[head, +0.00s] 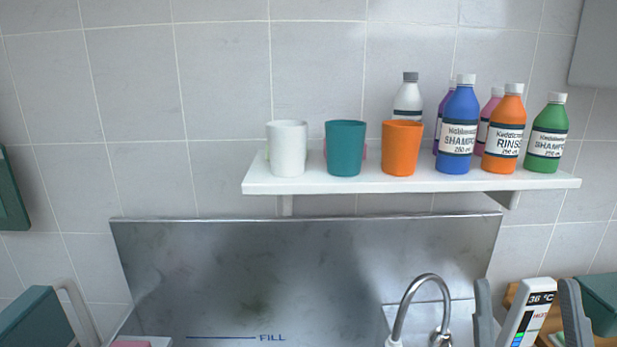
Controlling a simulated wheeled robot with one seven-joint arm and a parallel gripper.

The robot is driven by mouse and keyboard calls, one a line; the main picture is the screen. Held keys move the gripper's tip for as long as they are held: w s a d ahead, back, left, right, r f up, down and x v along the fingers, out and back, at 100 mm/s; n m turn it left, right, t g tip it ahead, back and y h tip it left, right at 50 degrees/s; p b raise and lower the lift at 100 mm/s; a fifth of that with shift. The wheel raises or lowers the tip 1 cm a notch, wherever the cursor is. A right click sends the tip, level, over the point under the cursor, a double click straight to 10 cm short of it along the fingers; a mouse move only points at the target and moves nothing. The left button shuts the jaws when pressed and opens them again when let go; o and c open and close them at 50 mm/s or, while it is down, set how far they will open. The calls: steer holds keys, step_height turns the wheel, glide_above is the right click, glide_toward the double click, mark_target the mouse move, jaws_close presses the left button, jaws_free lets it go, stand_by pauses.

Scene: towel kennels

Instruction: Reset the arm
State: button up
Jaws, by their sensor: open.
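My gripper (526,284) shows at the bottom right of the head view. Its two grey fingers point up and stand wide apart. A white thermometer-like device (527,316) with a dark "36 °C" display shows in the gap between them, tilted. Clear gaps show between it and both fingers at the top. Its lower end is cut off by the frame edge. Most of my arm is out of view.
A white wall shelf (400,185) holds white (288,150), teal (346,148) and orange (402,148) cups and several bottles (458,125). Below are a metal backsplash (250,260) and a curved faucet (408,300). A teal box (599,300) is at the right edge.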

steer(key=s+f+m+g+h, duration=0.1)
steer(key=s+f+m+g, duration=0.3)
steer(key=f, duration=0.5)
steer(key=s+f+m+g+h, duration=0.15)
steer(key=s+f+g, duration=0.35)
steer(key=f, duration=0.5)
steer(key=s+a+f+n+g+y, duration=0.1)
steer(key=s+f, duration=0.3)
steer(key=s, duration=0.4)
steer(key=s+a+f+n+g+y, duration=0.1)
steer(key=s+f+n+g+y, duration=0.1)
steer(key=s+f, duration=0.3)
steer(key=s+g+y, duration=0.1)
steer(key=s, duration=0.2)
steer(key=shift+a+f, duration=0.15)
